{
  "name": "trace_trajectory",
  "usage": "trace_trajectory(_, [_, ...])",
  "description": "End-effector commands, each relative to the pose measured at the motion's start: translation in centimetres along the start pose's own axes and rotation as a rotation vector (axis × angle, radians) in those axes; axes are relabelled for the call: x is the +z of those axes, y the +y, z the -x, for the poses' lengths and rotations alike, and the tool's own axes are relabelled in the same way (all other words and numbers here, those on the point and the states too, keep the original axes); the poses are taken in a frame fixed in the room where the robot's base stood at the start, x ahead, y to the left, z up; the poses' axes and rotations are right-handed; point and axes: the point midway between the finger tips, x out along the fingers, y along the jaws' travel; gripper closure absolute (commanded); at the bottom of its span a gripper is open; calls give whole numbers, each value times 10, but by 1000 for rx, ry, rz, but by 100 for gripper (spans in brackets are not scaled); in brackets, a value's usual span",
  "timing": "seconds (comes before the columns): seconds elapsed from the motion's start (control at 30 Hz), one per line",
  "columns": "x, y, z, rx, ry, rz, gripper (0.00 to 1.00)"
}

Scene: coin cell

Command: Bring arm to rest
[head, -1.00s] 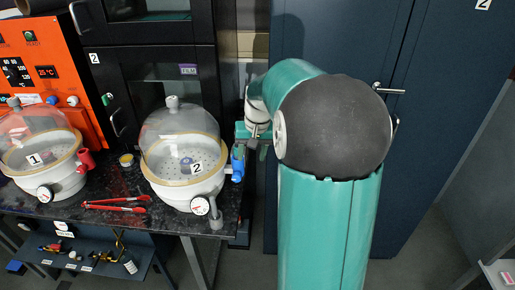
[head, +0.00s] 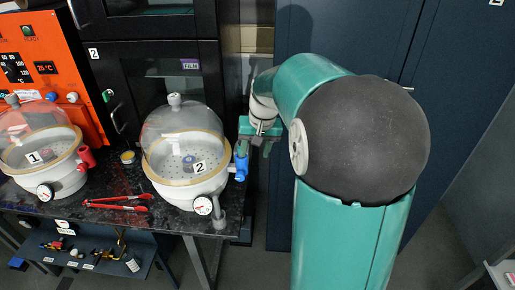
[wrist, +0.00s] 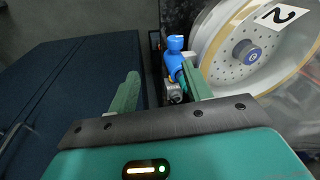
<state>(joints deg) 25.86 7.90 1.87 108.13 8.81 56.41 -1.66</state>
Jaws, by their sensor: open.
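My gripper (head: 257,146) hangs at the right end of the black counter, just right of glass-domed vessel 2 (head: 184,160), in the head view. In the wrist view my gripper (wrist: 160,95) shows two green fingers apart with nothing held between them. The blue valve (head: 241,163) on the side of vessel 2 is close to the fingers. In the wrist view the blue valve (wrist: 174,56) lies beyond the fingertips, near the right finger. I cannot tell whether the finger touches it.
Vessel 1 (head: 38,150) with a red valve stands at the left on the counter (head: 112,180). Red tongs (head: 116,202) and a small yellow tin (head: 127,157) lie between the vessels. A dark blue cabinet (head: 455,65) stands behind my arm. Floor is free at right.

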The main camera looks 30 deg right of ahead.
Motion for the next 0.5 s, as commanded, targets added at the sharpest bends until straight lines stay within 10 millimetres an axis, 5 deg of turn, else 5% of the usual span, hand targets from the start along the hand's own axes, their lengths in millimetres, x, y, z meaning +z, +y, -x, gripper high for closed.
trace_trajectory(0.37, [1, -1, 2, 1, 3, 3, 51])
trace_trajectory(0.5, [18, -16, 17, 6, 27, 41, 51])
